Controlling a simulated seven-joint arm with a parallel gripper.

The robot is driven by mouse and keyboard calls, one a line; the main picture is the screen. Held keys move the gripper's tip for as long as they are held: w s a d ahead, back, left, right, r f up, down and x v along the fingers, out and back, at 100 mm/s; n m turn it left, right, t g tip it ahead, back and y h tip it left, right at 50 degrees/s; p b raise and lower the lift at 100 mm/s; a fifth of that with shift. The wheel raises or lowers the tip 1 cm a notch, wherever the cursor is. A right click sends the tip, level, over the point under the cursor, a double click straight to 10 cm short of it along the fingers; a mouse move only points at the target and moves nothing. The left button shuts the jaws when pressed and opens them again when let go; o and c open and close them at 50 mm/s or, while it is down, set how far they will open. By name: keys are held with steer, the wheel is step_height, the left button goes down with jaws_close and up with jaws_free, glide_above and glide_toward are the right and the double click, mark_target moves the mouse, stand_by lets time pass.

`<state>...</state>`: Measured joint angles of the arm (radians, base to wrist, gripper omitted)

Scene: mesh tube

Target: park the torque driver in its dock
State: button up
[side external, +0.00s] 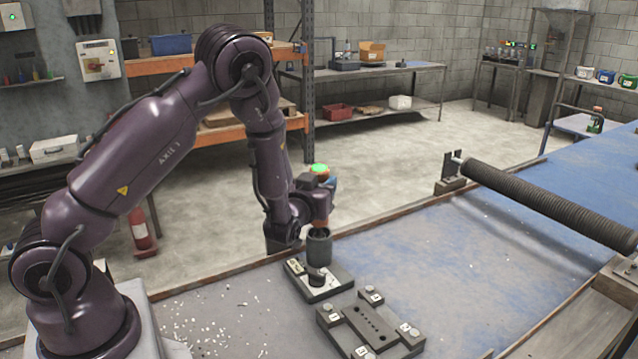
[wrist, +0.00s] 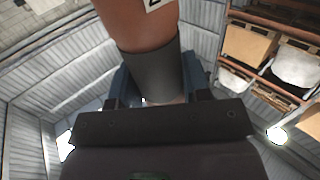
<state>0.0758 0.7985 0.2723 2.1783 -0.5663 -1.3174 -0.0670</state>
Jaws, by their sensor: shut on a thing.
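My gripper (side external: 328,188), with blue jaws, is at the lower end of my arm over the near left part of the bench. In the wrist view its jaws (wrist: 155,85) are shut around a grey sleeve (wrist: 157,75), from which an orange-brown cylinder (wrist: 140,25) with a white label extends; I take this to be the torque driver. In the side view an orange-brown part (side external: 320,207) shows at the gripper, directly above a dark grey upright cylinder (side external: 319,247). Whether that cylinder is the dock or part of the driver, and whether they touch, I cannot tell.
A dark base plate (side external: 335,287) with a black knob lies just below the grey cylinder. A block fixture (side external: 370,322) with holes and several labelled corner pieces lies in front of it. A ribbed roller (side external: 545,203) crosses the right. The blue bench (side external: 440,250) between is clear.

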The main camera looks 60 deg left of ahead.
steer(key=shift+f, duration=2.15)
stand_by(1.7)
steer(key=o, duration=1.1)
steer(key=shift+f, duration=0.1)
